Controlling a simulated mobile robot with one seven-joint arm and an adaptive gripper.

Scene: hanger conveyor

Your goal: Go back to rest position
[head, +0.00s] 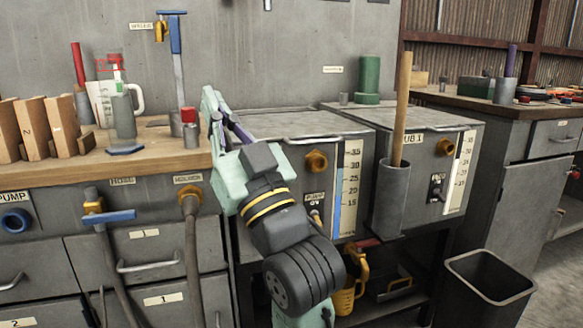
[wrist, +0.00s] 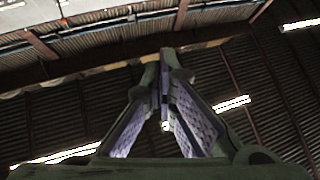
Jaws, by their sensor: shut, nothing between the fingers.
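My gripper (wrist: 165,60) points up toward the corrugated ceiling in the wrist view. Its two fingers meet at the tips and hold nothing. In the head view my gripper (head: 222,105) stands raised at the end of my folded arm, in front of the workbench's right end and the left grey tank. Its fingertips are partly hidden there by its own links.
The wooden workbench (head: 175,147) at left carries wooden blocks (head: 62,122), a jug and tools. Two grey tanks (head: 420,117) with level gauges stand right of my arm. A wooden-handled tool (head: 402,105) rises from a grey holder. A black bin (head: 490,288) stands at lower right.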

